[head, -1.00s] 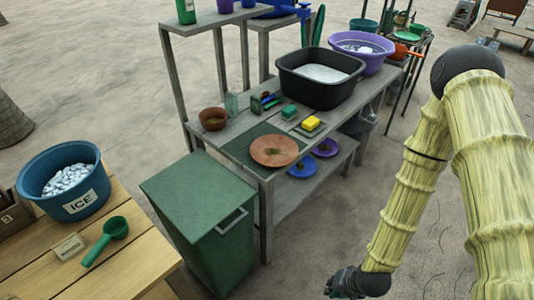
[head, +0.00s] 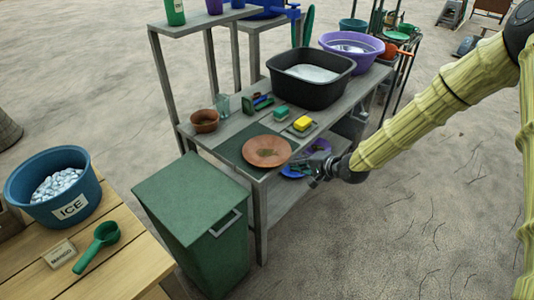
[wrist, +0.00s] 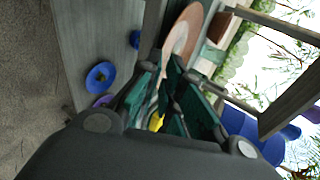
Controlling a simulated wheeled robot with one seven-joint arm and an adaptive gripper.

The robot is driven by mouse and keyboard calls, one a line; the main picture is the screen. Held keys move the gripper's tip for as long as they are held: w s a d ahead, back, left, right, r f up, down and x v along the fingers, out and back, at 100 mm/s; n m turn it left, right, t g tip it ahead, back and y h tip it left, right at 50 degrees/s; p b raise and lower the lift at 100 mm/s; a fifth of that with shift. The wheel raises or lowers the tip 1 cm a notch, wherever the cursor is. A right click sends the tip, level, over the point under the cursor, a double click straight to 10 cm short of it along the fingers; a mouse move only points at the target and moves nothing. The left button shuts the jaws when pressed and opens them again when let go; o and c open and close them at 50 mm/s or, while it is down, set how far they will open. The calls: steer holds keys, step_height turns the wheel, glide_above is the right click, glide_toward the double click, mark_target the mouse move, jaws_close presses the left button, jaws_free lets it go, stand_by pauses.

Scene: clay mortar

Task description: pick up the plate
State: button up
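The terracotta-brown plate (head: 267,151) lies on a dark green mat at the near end of the grey bench top, with a darker patch in its middle. It also shows in the wrist view (wrist: 184,32), beyond the fingertips. My gripper (head: 309,172) is open and empty, just off the bench's right side, to the right of the plate and apart from it. Its two dark green fingers (wrist: 163,72) show in the wrist view with a gap between them. A blue plate (wrist: 100,76) and a purple plate (head: 318,147) are on the lower shelf, partly hidden by my gripper in the head view.
A yellow sponge (head: 303,123), a green sponge (head: 281,113), a brown bowl (head: 205,121) and a black tub (head: 312,90) stand on the bench. A green lidded bin (head: 190,198) is at its near left. Open ground lies to the right.

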mark_target(282, 163)
steer(key=shift+p+x, duration=0.65)
steer(key=shift+x, duration=3.3)
steer(key=shift+s+a, duration=0.15)
steer(key=shift+c, duration=0.2)
jaws_close()
steer(key=shift+r, duration=0.1)
steer(key=shift+r, duration=0.1)
